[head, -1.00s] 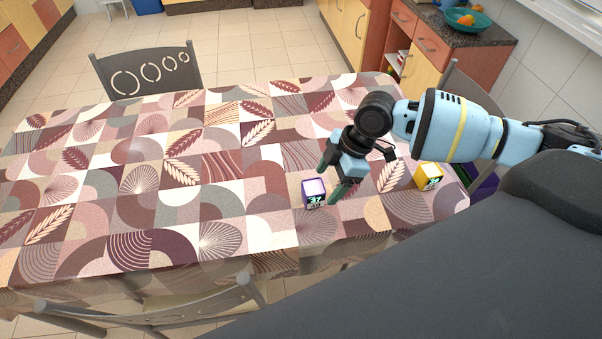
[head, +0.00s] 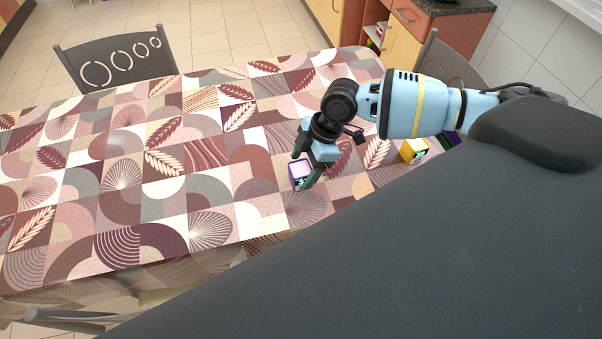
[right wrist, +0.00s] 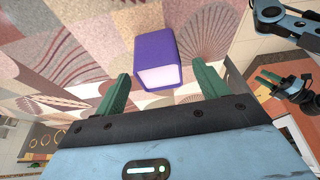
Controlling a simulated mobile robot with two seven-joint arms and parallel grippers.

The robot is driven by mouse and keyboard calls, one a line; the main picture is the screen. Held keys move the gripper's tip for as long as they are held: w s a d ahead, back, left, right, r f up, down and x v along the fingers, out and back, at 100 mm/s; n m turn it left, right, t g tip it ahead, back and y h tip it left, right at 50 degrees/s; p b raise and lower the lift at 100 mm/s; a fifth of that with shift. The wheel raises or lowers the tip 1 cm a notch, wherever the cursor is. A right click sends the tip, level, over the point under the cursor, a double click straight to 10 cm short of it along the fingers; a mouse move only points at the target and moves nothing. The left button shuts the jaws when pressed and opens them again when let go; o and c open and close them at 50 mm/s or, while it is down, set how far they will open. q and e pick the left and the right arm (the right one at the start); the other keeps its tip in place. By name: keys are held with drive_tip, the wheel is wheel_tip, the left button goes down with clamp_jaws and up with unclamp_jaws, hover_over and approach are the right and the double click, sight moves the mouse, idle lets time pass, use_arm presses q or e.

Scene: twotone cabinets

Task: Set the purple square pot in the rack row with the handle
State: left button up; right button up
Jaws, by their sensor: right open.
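The purple square pot (head: 299,172), with a pale top and a dark front label, stands on the patterned table. It also shows in the right wrist view (right wrist: 157,56), just beyond and between the fingertips. My right gripper (head: 304,169) is open, its green fingers close about the pot in the head view. In the right wrist view its fingers (right wrist: 162,82) are spread, and whether they touch the pot is unclear. My left gripper (right wrist: 267,81) shows small at the right of the right wrist view, its green fingers apart and empty. No rack row with a handle can be made out.
A yellow pot (head: 413,150) stands right of my right gripper. A dark purple object (head: 446,140) beside it is mostly hidden by my body. The table (head: 150,190) is clear to the left. A grey chair (head: 118,64) stands at its far edge.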

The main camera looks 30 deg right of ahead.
sight(301, 168)
drive_tip(key=shift+x, duration=1.8)
drive_tip(key=shift+w+a+r, duration=0.1)
drive_tip(key=c, duration=1.2)
drive_tip(key=shift+o, duration=0.2)
drive_tip(key=shift+r, duration=0.1)
drive_tip(key=shift+r, duration=0.55)
wheel_tip(301, 168, up, 2)
drive_tip(key=shift+r, duration=0.2)
drive_tip(key=s+a+r, duration=0.1)
drive_tip(key=s+a, duration=0.1)
drive_tip(key=s, duration=1.3)
drive_tip(key=shift+s+a+r+p, duration=0.2)
drive_tip(key=shift+s+a+p, duration=0.1)
drive_tip(key=shift+s+p, duration=0.1)
